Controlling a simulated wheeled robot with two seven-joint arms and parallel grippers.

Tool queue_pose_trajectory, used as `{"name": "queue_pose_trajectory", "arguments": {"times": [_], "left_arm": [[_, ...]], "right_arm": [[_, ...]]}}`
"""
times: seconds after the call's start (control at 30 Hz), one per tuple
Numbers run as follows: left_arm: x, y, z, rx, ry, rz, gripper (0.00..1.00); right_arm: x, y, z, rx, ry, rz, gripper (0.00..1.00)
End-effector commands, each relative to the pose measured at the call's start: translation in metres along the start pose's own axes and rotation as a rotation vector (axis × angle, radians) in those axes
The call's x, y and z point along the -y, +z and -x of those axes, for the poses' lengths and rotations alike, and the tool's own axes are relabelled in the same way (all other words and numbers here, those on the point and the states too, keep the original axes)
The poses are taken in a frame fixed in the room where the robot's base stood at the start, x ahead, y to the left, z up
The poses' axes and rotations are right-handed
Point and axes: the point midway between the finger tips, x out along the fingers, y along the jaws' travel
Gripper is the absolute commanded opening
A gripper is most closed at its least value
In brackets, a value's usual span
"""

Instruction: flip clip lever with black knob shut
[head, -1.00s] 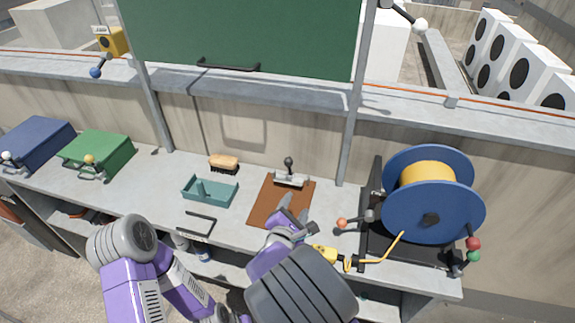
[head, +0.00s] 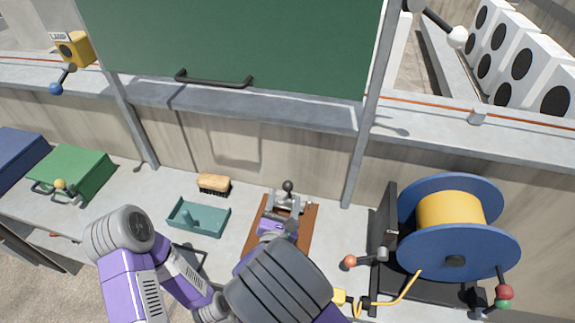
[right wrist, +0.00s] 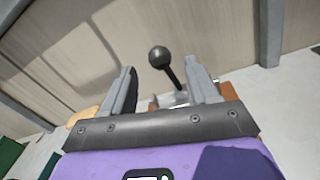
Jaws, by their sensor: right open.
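The clip lever with the black knob (head: 288,186) stands up from a metal clip at the back of a brown board (head: 304,236). My right gripper (head: 285,207) is open, just in front of the lever and over the board. In the right wrist view the black knob (right wrist: 159,56) and its dark stem rise between the two fingers, beyond their tips. The fingers of the right gripper (right wrist: 165,88) are apart, with no contact visible. The clip's base is partly hidden by the gripper. My left gripper is not in view.
A teal tray (head: 183,228) and a brush (head: 214,184) lie left of the board. A green case (head: 75,170) stands further left. A cable reel (head: 450,225) and an orange-knobbed lever (head: 349,261) stand to the right. A green panel with a handle (head: 213,81) hangs above.

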Motion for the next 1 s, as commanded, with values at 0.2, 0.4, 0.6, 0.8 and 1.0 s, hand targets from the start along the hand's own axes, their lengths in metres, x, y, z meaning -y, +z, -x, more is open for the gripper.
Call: {"name": "queue_pose_trajectory", "arguments": {"times": [0.2,0.4,0.6,0.8,1.0], "left_arm": [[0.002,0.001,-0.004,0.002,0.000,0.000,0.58],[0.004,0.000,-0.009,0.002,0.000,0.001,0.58],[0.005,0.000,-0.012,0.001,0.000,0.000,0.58],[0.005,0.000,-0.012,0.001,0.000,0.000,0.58],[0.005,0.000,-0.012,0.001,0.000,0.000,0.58]], "right_arm": [[0.001,-0.001,-0.023,0.002,-0.002,-0.001,0.59],[0.001,-0.001,-0.055,0.003,-0.002,0.000,0.59],[0.000,0.000,-0.073,0.002,0.000,0.000,0.59],[0.000,0.000,-0.075,0.001,0.000,0.000,0.59],[0.000,0.000,-0.075,0.001,0.000,0.000,0.44]]}}
